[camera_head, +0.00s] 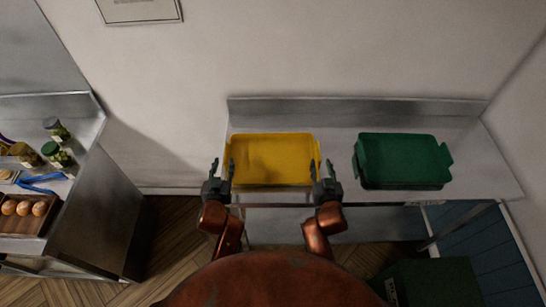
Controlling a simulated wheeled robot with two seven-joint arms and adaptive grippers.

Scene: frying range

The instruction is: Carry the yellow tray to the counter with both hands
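The yellow tray (272,160) sits flat on the left part of a steel counter (340,132), with a small handle showing on each side. My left gripper (222,170) is at the tray's front left corner, its two fingers apart and pointing toward the left handle. My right gripper (323,168) is at the front right corner, fingers also apart, near the right handle. Both look open, with nothing seen clamped between the fingers. I cannot tell whether any finger touches the tray.
A green tray (402,160) stands on the same counter to the right, with a gap between. The wall is close behind. At left, another steel counter (85,215) holds jars (57,155) and a wooden box of eggs (25,215). A dark green bin (435,283) stands at lower right.

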